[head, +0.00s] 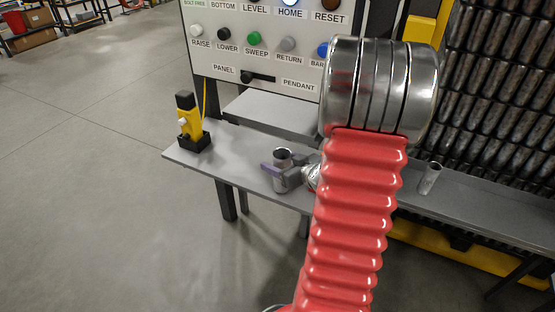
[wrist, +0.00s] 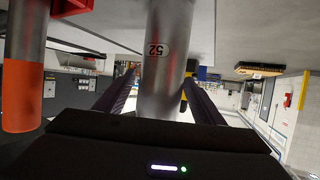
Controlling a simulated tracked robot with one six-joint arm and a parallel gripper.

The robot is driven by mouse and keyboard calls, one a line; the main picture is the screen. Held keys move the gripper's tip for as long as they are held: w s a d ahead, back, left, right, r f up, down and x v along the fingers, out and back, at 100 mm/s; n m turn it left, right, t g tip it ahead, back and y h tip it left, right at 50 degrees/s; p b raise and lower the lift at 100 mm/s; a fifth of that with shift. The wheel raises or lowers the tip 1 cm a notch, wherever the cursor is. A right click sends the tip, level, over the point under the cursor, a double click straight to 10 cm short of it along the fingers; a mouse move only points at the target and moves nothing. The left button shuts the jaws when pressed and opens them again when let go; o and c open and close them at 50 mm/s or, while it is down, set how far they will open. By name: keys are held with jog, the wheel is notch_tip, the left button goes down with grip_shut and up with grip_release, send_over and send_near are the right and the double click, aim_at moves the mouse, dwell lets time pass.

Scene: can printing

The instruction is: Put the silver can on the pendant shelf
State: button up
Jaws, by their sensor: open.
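A silver can (head: 282,160) stands upright on the long grey shelf (head: 235,150), left of my red arm. In the wrist view the silver can (wrist: 165,60) shows a "52" label and rises between my gripper's two dark fingers. My gripper (head: 284,172) is open around the can, with its purplish fingers on either side of it. Whether the fingers touch the can I cannot tell. A yellow and black pendant (head: 190,125) stands near the left end of the same shelf.
A control panel (head: 265,45) with coloured buttons stands behind, above a smaller grey ledge (head: 272,112). Another silver can (head: 430,178) stands on the shelf to the right. A rack of stacked cans (head: 500,90) is at the back right. Shelf between pendant and gripper is clear.

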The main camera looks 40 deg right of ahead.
jog(key=v, duration=1)
dwell(0.5)
jog(key=w+a+r+g+h, duration=0.45)
jog(key=a+r, duration=0.25)
jog(key=r, duration=0.3)
jog(key=s+a+g+y, duration=0.1)
jog(key=s+a+y, duration=0.2)
jog(key=a, duration=1)
jog(key=s+a+r+n+g+y, duration=0.1)
jog(key=s+a+g+y, duration=0.1)
jog(key=s+a, duration=0.6)
jog(key=a+y, duration=0.1)
jog(key=a, duration=0.4)
jog(key=shift+a, duration=0.2)
jog(key=shift+r, duration=0.15)
